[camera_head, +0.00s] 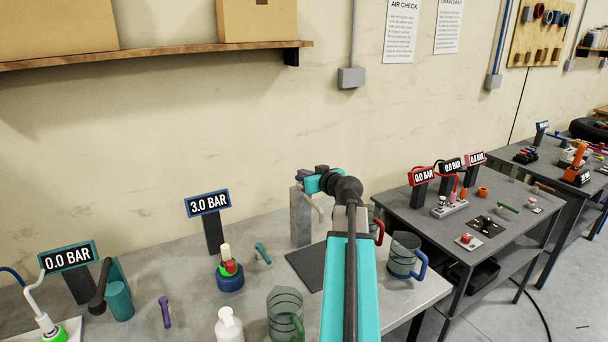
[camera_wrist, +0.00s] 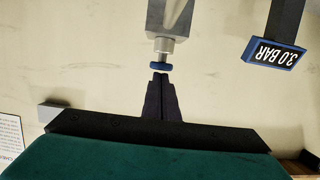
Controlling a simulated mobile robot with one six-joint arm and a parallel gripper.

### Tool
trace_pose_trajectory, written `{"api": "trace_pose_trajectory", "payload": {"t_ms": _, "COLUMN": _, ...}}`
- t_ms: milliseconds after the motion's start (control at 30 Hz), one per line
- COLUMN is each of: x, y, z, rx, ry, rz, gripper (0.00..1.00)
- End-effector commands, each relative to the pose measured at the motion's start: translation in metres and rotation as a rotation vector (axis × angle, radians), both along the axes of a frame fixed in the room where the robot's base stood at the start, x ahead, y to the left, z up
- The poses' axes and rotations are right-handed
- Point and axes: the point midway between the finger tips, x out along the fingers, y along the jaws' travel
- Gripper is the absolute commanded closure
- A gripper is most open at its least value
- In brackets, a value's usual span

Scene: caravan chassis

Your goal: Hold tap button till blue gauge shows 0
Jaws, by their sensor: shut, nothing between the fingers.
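The blue gauge (camera_head: 208,204) has a blue frame and reads 3.0 BAR on a dark post. It also shows upside down in the wrist view (camera_wrist: 273,55), again at 3.0 BAR. The tap button (camera_wrist: 162,66) is a blue disc on a metal stem below a grey block, as the wrist view shows it. In the head view a grey post (camera_head: 301,222) stands by my gripper (camera_head: 303,175); the button is hidden there. In the wrist view my gripper (camera_wrist: 160,77) is shut and empty, its dark fingertips right at the blue disc. I cannot tell whether they touch it.
A teal gauge (camera_head: 67,257) reads 0.0 BAR at the left. A blue-based fitting with red and green parts (camera_head: 230,272), a white bottle (camera_head: 229,325) and clear jugs (camera_head: 404,255) stand on the table. A second table (camera_head: 440,222) is at the right.

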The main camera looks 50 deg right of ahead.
Motion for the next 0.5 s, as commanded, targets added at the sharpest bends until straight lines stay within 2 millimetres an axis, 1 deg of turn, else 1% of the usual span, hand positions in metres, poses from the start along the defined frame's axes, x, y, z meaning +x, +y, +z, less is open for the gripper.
{"api": "trace_pose_trajectory", "payload": {"t_ms": 167, "x": 0.0, "y": 0.0, "z": -0.003, "rx": 0.0, "ry": 0.0, "rz": 0.0, "gripper": 1.0}}
{"api": "trace_pose_trajectory", "payload": {"t_ms": 500, "x": 0.0, "y": 0.0, "z": -0.019, "rx": 0.0, "ry": 0.001, "rz": 0.0, "gripper": 1.0}}
